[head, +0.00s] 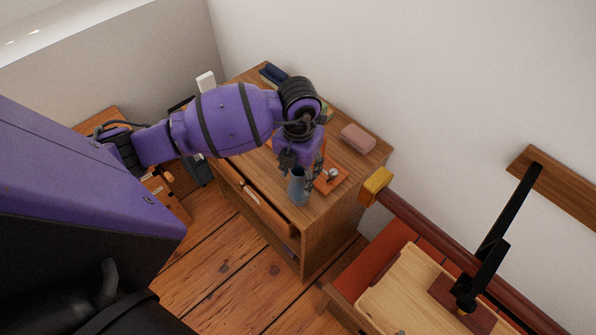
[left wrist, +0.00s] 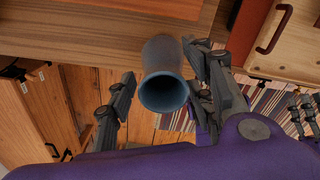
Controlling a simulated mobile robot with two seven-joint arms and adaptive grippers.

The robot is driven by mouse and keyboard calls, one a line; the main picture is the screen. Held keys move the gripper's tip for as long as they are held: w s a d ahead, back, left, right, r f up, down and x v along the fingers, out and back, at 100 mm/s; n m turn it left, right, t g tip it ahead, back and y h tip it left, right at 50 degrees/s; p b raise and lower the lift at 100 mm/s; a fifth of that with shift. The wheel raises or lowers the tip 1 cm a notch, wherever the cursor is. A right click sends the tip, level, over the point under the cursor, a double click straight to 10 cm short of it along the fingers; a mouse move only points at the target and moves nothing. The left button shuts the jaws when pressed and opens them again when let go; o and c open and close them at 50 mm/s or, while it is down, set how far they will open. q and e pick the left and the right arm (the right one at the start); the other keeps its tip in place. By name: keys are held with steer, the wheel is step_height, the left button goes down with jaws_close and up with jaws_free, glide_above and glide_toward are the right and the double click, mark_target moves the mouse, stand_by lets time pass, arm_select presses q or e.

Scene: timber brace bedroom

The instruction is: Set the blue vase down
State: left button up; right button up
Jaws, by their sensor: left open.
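The blue vase (head: 298,188) is upright at the front part of the top of the wooden dresser (head: 315,212), close to its front edge. In the left wrist view the vase (left wrist: 163,82) shows its open round mouth towards the camera. My left gripper (head: 304,172) points down at the vase from above. In the left wrist view its open fingers (left wrist: 160,95) are on either side of the vase, with a clear gap on the left and the right finger close to it; I cannot tell whether that finger touches. The vase's base is partly hard to see.
An orange tray (head: 338,186) with a small item lies just right of the vase. A pink box (head: 358,138) and dark blue books (head: 272,74) are further back. A dresser drawer (head: 255,203) stands partly out.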

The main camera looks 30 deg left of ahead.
arm_select(q)
steer(key=shift+w+r, duration=0.1)
steer(key=shift+r, duration=0.5)
step_height(320, 180, up, 10)
steer(key=shift+r, duration=0.6)
arm_select(e)
steer(key=shift+a+r, duration=0.2)
arm_select(q)
steer(key=shift+f, duration=0.1)
